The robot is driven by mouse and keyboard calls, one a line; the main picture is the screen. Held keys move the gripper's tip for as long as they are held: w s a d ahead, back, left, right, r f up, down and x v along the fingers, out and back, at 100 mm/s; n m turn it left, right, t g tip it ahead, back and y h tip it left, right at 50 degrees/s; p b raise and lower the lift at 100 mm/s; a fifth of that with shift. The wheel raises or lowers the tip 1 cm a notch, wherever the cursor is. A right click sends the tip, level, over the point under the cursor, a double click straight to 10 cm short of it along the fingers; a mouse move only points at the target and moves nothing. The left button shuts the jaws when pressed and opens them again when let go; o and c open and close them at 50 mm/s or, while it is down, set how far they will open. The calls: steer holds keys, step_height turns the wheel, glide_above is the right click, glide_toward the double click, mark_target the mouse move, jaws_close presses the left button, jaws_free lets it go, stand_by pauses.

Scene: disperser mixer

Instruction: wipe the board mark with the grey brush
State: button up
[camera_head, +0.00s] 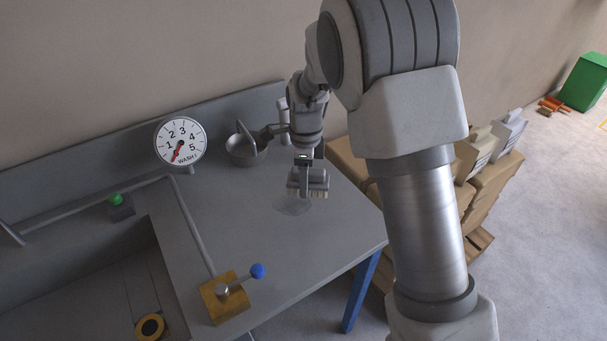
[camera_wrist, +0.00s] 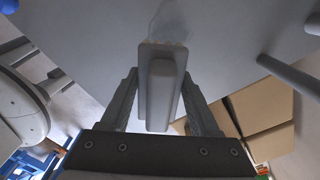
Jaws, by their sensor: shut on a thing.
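My gripper (camera_head: 307,180) is above the right part of the grey worktop. It is shut on the grey brush (camera_wrist: 160,90), which sits between the two fingers in the wrist view; the brush also shows in the head view (camera_head: 308,189). Pale bristles show at its lower edge. The board mark (camera_head: 292,206) is a faint, slightly darker smudge on the worktop just below and left of the brush. It also shows as a faint patch in the wrist view (camera_wrist: 172,18). I cannot tell whether the bristles touch the surface.
A metal bowl with a mixer arm (camera_head: 245,150) stands behind and left. A dial marked WASH (camera_head: 180,141), a green button (camera_head: 115,199) and a blue-knobbed lever on a wooden block (camera_head: 225,296) lie left. Cardboard boxes (camera_head: 349,163) stand beyond the right edge. The front right worktop is clear.

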steer(key=b, duration=0.5)
glide_above(305, 209)
steer(key=shift+s+f, duration=0.15)
steer(key=shift+f, duration=2.85)
steer(key=shift+f+b, duration=0.45)
steer(key=shift+f, duration=0.5)
